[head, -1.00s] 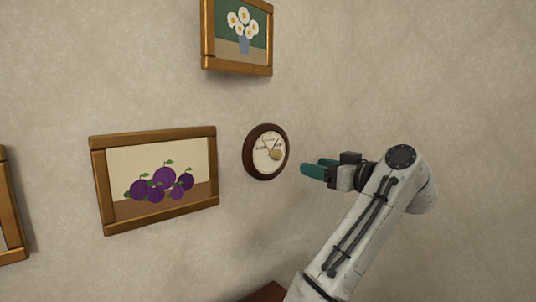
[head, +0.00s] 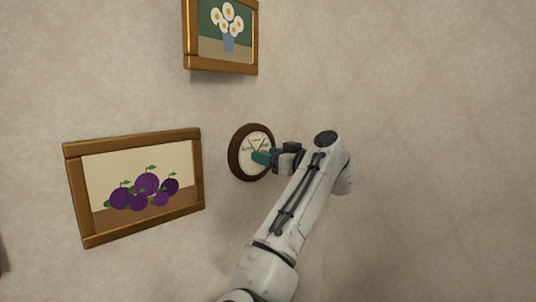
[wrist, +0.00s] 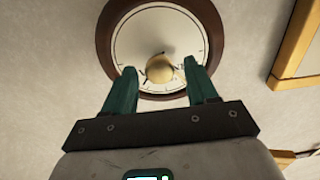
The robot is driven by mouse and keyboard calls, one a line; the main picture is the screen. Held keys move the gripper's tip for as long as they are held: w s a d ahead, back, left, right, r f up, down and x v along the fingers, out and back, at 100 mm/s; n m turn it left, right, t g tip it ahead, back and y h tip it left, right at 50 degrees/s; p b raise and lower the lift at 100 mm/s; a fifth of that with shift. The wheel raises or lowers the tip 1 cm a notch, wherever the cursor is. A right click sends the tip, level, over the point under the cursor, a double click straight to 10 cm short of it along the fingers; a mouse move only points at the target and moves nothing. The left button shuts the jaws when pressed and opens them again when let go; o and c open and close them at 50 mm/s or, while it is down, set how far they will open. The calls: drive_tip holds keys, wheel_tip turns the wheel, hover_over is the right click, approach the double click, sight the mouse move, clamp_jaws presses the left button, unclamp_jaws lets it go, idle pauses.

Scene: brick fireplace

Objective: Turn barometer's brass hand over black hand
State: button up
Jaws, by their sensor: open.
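The barometer (head: 238,165) hangs on the wall, a round dark brown wooden case with a white dial. It also shows in the wrist view (wrist: 215,28), where a round brass knob (wrist: 159,69) sits at the dial's centre. A thin dark hand (wrist: 157,54) shows just above the knob; the brass hand cannot be told apart from the knob. My gripper (head: 262,157) is in front of the dial. In the wrist view my gripper (wrist: 163,78) is open, its two green fingers on either side of the knob and below it. I cannot tell whether they touch anything.
A framed plum picture (head: 195,165) hangs left of the barometer, and a framed daisy picture (head: 190,40) hangs above it. In the wrist view a gold frame (wrist: 295,50) is at the right. The wall (head: 430,120) to the right is bare.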

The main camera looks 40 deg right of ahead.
drive_tip(key=shift+w, duration=0.2)
drive_tip(key=c, duration=1)
